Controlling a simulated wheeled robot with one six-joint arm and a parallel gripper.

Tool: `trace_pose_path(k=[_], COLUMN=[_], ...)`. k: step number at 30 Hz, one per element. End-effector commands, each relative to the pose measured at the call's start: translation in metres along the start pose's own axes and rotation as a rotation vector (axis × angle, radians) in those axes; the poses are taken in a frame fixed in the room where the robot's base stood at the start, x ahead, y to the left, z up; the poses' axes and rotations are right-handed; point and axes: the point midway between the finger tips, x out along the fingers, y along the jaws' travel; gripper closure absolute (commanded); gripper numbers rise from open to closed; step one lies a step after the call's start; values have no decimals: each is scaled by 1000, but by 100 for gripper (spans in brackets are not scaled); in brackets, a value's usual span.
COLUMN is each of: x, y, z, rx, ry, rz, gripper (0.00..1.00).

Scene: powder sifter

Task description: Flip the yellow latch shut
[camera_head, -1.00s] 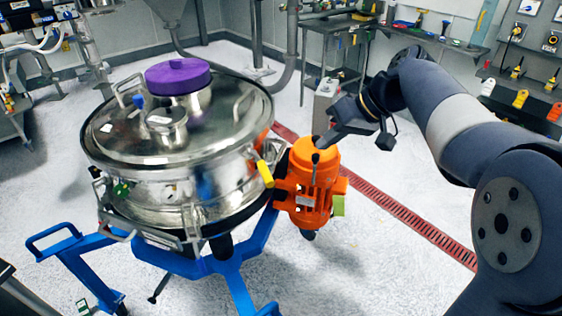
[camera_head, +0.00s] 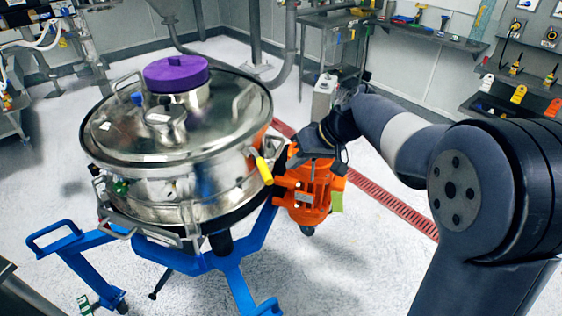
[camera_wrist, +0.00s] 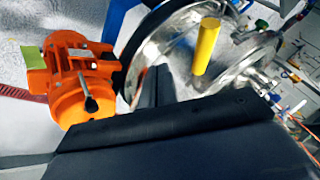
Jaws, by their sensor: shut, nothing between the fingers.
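The yellow latch handle (camera_head: 264,170) sticks out from the right side of the steel sifter (camera_head: 215,183), tilted, with its lower end leaning outward. It shows as a yellow cylinder in the wrist view (camera_wrist: 206,46), just beyond and right of my fingers. My gripper (camera_wrist: 156,82) is shut and empty, apart from the latch. In the head view my dark gripper (camera_head: 296,158) is in front of the upper part of the orange motor, right of the latch. The latch's base is not clear in either view.
The orange motor (camera_head: 305,195) sits close beside the latch and also shows at left in the wrist view (camera_wrist: 82,100). A blue frame (camera_head: 230,255) carries the sifter. The purple cap (camera_head: 176,73) tops its lid. Open floor lies right of the motor.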

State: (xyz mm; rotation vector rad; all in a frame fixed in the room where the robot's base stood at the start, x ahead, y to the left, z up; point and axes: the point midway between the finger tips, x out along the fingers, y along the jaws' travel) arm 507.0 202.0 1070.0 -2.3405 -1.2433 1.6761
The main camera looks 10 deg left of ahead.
Motion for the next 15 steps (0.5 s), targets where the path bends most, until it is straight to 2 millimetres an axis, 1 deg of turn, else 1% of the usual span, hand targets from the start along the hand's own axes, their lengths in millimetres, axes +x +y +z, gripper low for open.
trace_pose_path(k=[1, 6, 9, 15], x=[2, 11, 14, 16], y=[-12, -29, -34, -35], z=[-2, -1, -1, 0], rx=[-5, -3, -3, -1], ry=[-1, 0, 0, 1], rz=[-2, 0, 0, 1], gripper=[100, 100, 100, 100])
